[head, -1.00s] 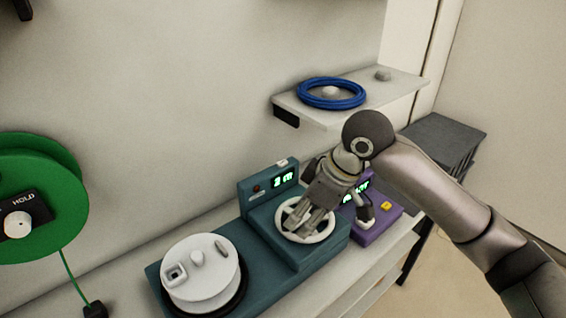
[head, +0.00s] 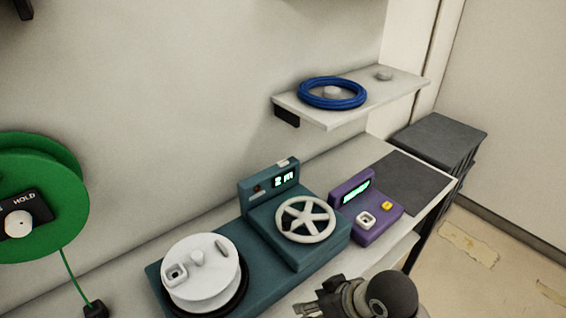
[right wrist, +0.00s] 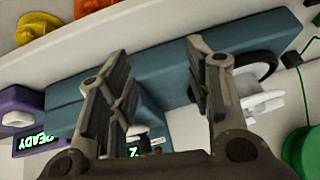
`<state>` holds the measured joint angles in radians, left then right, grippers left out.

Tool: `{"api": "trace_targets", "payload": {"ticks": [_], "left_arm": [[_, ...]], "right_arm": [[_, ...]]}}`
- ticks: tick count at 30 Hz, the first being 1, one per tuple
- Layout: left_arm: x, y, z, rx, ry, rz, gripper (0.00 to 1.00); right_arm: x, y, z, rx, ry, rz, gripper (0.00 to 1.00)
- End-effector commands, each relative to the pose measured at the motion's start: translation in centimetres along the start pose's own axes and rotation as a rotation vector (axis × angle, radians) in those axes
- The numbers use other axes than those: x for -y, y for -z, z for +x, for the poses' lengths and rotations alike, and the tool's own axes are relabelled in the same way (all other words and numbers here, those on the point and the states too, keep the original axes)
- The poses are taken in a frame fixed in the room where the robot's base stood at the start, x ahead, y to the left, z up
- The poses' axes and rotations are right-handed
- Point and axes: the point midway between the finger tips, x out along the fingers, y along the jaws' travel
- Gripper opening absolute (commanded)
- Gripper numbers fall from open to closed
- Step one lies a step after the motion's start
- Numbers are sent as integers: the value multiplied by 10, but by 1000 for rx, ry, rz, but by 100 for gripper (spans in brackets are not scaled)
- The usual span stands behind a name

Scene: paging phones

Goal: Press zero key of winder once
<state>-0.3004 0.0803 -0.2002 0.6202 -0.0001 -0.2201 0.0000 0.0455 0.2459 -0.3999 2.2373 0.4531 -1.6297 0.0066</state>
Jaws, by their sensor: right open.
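The teal winder (head: 258,233) stands on the bench with a white spoked handwheel (head: 305,219) and a white reel (head: 200,270). Its raised panel has a lit green display (head: 284,180) that seems to read "2 m", a small dark reddish button (head: 258,189) and a small white piece (head: 282,162) on top. Which is the zero key I cannot tell. My right gripper (head: 312,307) is at the bottom edge, in front of the winder and apart from it. In the right wrist view, my right gripper (right wrist: 155,58) is open and empty, with the winder (right wrist: 160,85) beyond its fingers. My left gripper is not in view.
A purple device (head: 372,216) with a "READY" display, a white key and a yellow key stands right of the winder. A shelf (head: 395,88) with a blue coil (head: 332,93) hangs above. A green reel (head: 45,185) is at left. A dark mat (head: 412,182) lies at the bench's right end.

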Motion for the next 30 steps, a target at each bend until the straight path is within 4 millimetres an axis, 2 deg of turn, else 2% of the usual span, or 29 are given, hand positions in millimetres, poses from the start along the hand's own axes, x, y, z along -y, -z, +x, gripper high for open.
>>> {"api": "trace_targets", "payload": {"ticks": [1,9,13,15,21,26,30], "left_arm": [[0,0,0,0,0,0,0],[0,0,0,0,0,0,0],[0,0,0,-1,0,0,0],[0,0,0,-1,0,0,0],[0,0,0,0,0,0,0],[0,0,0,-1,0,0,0],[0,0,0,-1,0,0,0]], "right_arm": [[-1,-23,1,12,-21,56,47],[-25,-125,-4,105,-197,271,47],[-40,-181,9,178,-282,347,47],[-48,-207,27,212,-311,367,47],[-60,-262,90,264,-328,381,47],[-62,-311,147,296,-317,381,47],[-57,-364,190,324,-307,380,47]]}}
